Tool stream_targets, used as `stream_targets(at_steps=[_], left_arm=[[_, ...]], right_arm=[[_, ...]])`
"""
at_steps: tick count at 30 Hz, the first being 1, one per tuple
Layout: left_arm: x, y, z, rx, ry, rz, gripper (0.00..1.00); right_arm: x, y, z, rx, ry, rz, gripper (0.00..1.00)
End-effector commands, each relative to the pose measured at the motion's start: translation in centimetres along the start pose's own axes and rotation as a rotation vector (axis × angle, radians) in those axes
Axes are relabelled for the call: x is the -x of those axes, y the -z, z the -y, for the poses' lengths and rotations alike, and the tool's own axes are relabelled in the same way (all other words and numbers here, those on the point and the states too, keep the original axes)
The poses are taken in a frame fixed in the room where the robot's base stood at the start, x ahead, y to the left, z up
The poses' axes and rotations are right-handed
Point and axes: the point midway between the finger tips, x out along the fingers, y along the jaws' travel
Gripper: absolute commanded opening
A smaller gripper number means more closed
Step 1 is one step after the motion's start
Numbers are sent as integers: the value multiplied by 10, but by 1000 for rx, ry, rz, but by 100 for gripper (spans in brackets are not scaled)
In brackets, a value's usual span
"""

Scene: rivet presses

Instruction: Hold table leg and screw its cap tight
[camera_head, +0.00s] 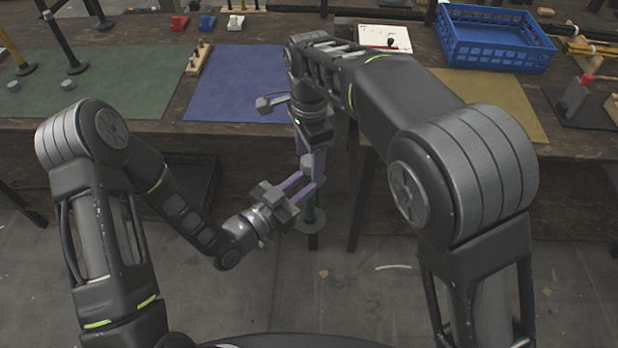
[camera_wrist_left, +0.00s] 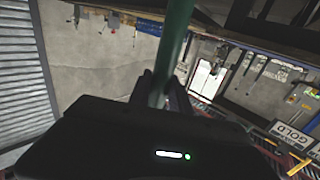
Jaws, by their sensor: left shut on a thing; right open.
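My left gripper (camera_head: 306,188) is shut on the green table leg (camera_wrist_left: 176,45), which rises out of its jaws in the left wrist view. In the head view the leg (camera_head: 309,214) shows below the jaws, with a round flange at its lower end, in front of the table edge. A grey cap (camera_head: 307,161) appears at the leg's upper end; whether it is seated cannot be told. My right gripper (camera_head: 312,167) reaches down from above with its fingers open, on either side of the cap. Whether they touch it cannot be told.
The workbench (camera_head: 240,140) bears a green mat (camera_head: 130,85) with loose grey caps (camera_head: 68,85), a blue mat (camera_head: 235,85) and a yellow mat (camera_head: 490,95). A blue crate (camera_head: 495,50) stands at the back right. My right arm crosses over the bench.

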Motion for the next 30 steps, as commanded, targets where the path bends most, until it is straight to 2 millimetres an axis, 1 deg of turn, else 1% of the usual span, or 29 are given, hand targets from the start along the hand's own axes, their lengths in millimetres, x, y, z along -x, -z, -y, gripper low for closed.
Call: stream_targets(at_steps=[5,12,16,21,30], left_arm=[[0,1,0,-1,0,-2,0],[0,1,0,-1,0,-2,0],[0,1,0,-1,0,-2,0],[0,1,0,-1,0,-2,0],[0,1,0,-1,0,-2,0]], right_arm=[[15,0,1,0,3,1,60],[53,0,1,1,4,1,60],[68,0,1,1,2,0,60],[74,0,0,0,1,0,60],[71,1,0,2,0,1,60]])
